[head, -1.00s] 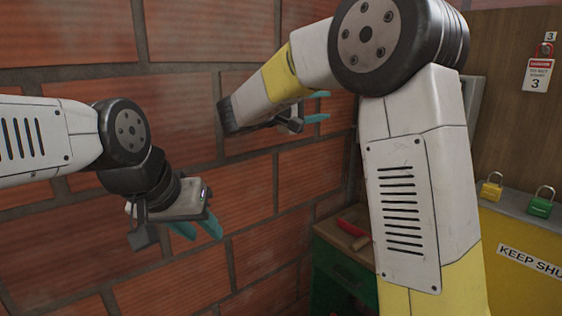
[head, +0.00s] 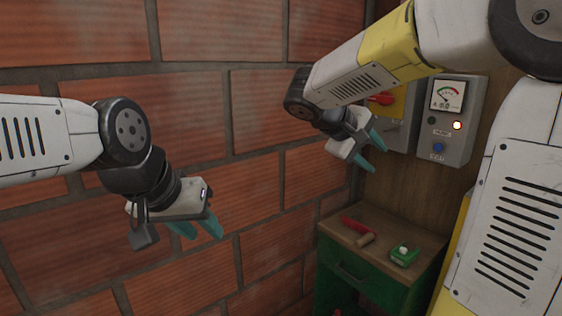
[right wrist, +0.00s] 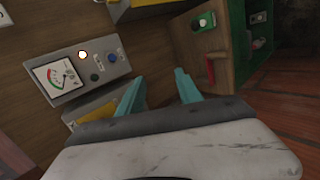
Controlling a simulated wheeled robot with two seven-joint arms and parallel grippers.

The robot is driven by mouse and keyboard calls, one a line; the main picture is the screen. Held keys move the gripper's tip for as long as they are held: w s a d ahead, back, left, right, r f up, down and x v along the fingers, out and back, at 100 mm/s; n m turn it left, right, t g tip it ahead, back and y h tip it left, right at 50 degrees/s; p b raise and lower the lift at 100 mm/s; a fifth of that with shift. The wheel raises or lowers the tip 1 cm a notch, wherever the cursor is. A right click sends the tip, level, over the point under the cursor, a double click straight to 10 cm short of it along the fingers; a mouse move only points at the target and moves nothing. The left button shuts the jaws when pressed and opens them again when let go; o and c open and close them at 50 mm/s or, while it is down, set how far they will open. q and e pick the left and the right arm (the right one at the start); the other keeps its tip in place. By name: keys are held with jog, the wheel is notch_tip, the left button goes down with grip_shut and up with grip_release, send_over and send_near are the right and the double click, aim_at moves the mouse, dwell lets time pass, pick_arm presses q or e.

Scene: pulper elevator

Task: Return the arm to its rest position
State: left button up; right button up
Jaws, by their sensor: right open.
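My right arm comes in from the upper right of the head view, and its gripper (head: 372,152) is in front of the wooden panel, left of the grey meter box. Its two teal fingers are apart with nothing between them, as the right wrist view (right wrist: 160,92) also shows. My left gripper (head: 197,230) hangs at the left in front of the brick wall, its teal fingers apart and empty.
A grey meter box (head: 448,122) with a lit lamp and blue button is on the wooden panel. A red handle (head: 380,99) on a yellow plate is beside it. Below, a green cabinet (head: 360,283) bears a red-handled object (head: 358,229) and a green box (head: 404,254).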

jog(key=s+f+m+g+y, duration=0.15)
jog(key=s+f+y, duration=0.45)
jog(key=s, duration=0.6)
jog(key=s+a+f+m+t+y, duration=0.1)
jog(key=s+a+m+t+y, duration=0.1)
jog(key=s+a+m+y, duration=0.2)
jog(key=s+a+y, duration=0.1)
jog(key=s+a, duration=0.1)
jog(key=a, duration=0.1)
jog(key=shift+s+f, duration=0.15)
jog(key=shift+s, duration=0.05)
jog(key=shift+c, duration=0.6)
jog(key=shift+d, duration=0.1)
